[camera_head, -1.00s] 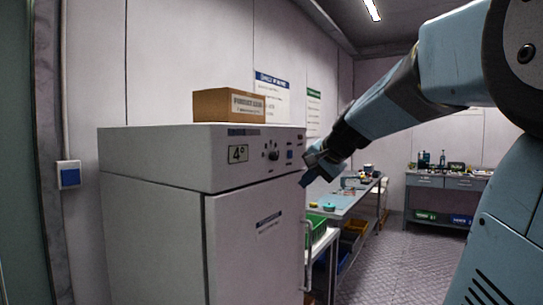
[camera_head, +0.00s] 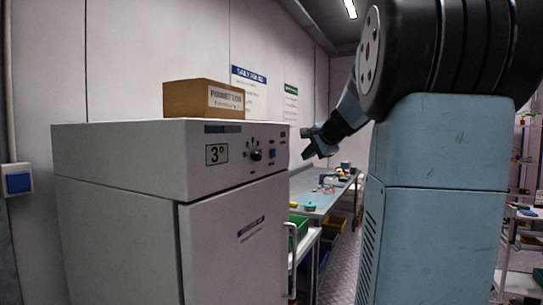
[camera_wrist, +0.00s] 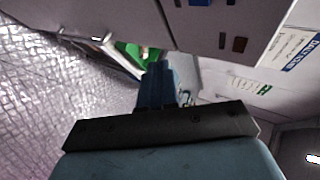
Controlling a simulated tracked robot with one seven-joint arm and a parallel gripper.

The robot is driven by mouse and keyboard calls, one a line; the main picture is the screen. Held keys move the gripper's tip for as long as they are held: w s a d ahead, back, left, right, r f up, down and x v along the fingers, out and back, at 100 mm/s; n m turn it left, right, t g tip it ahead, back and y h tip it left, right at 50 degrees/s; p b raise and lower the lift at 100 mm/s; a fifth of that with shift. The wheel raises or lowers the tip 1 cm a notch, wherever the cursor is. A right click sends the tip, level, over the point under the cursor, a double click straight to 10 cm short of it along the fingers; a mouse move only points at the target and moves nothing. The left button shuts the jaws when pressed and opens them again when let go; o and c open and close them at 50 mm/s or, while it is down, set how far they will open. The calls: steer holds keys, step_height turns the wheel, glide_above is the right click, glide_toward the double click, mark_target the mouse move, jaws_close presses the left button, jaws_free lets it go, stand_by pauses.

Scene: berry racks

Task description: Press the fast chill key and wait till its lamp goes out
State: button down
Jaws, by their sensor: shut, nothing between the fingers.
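The grey chiller cabinet (camera_head: 120,155) stands at left in the head view. Its front panel has a display (camera_head: 216,154) reading 3°, a black knob (camera_head: 256,155) and a blue key (camera_head: 272,154); I cannot read the key's label. In the wrist view the blue key (camera_wrist: 200,2) is at the top edge, with a small dark brownish square (camera_wrist: 240,45) on the panel that shows no glow. My gripper (camera_head: 307,150) is shut and empty, in front of and right of the panel, apart from the key. Its fingers (camera_wrist: 160,70) also show in the wrist view.
A cardboard box (camera_head: 190,98) sits on top of the cabinet. The cabinet door has a handle (camera_head: 291,262) at its right edge. A workbench (camera_head: 325,198) with small items and a green bin (camera_head: 299,227) stands beyond. A blue-fronted switch box (camera_head: 18,182) is on the left wall.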

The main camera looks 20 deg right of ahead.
mark_target(273, 154)
steer(key=w+a, duration=0.4)
steer(key=w, duration=0.2)
steer(key=shift+w+a, duration=0.3)
steer(key=shift+a, duration=0.1)
steer(key=shift+w+a, duration=0.1)
steer(key=shift+w, duration=0.05)
stand_by(2.2)
steer(key=shift+w+a+r, duration=0.1)
steer(key=shift+w+a, duration=0.1)
steer(key=shift+w+a, duration=0.25)
steer(key=shift+w, duration=0.1)
stand_by(1.0)
stand_by(0.3)
steer(key=shift+s+d, duration=0.5)
steer(key=shift+s, duration=0.15)
